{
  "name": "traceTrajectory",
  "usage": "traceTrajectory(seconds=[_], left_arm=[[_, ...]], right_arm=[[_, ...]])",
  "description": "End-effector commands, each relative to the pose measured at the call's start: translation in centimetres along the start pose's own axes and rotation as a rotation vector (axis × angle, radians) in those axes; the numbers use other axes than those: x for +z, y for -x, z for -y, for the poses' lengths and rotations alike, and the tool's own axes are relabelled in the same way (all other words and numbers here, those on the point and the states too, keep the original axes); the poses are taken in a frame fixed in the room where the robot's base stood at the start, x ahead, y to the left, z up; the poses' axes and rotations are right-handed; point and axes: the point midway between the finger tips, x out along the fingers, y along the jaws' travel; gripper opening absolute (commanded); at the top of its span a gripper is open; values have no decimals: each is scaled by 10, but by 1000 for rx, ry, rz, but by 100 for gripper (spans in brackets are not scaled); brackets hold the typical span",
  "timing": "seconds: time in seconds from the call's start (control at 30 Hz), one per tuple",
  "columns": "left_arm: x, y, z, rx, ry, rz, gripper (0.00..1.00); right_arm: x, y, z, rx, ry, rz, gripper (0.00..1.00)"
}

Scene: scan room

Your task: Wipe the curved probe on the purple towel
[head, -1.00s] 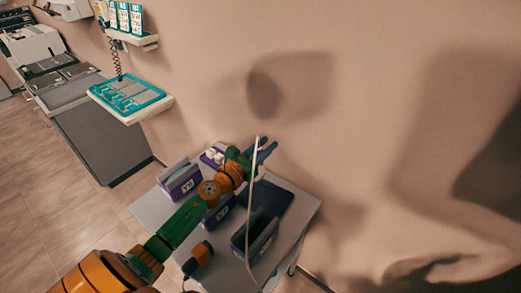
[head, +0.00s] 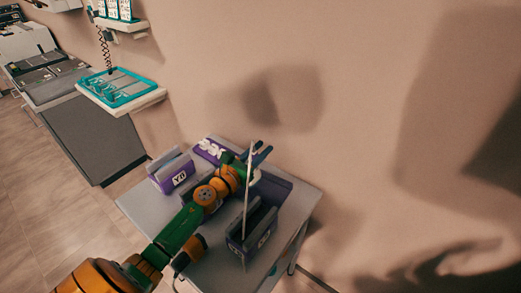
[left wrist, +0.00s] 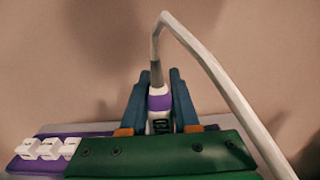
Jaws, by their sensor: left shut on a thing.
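My left gripper (head: 260,156) reaches over the far side of the grey cart top, near the wall. In the left wrist view its blue fingers (left wrist: 160,100) are shut on a white probe with a purple band (left wrist: 160,104). The probe stands upright between the fingers, and a pale cable (left wrist: 222,78) rises from its top and bends down to the right. A flat dark purple patch, perhaps the towel (head: 280,188), lies beside and below the gripper, partly hidden by the arm and cable. I cannot tell whether the probe touches it. My right gripper is not in view.
The cart top (head: 150,208) holds a labelled purple-grey holder (head: 170,172) at left and another (head: 251,233) at front right. A purple block with white pieces (head: 209,150) stands at the back. A wall shelf holds a teal tray (head: 117,88).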

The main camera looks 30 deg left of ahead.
Motion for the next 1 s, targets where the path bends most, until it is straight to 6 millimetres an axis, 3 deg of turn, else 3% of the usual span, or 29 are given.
traceTrajectory(seconds=[0.83,1.0], left_arm=[[-6,0,0,0,-1,1,0],[-5,-1,9,-1,2,0,0]], right_arm=[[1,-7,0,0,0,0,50],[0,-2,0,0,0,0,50]])
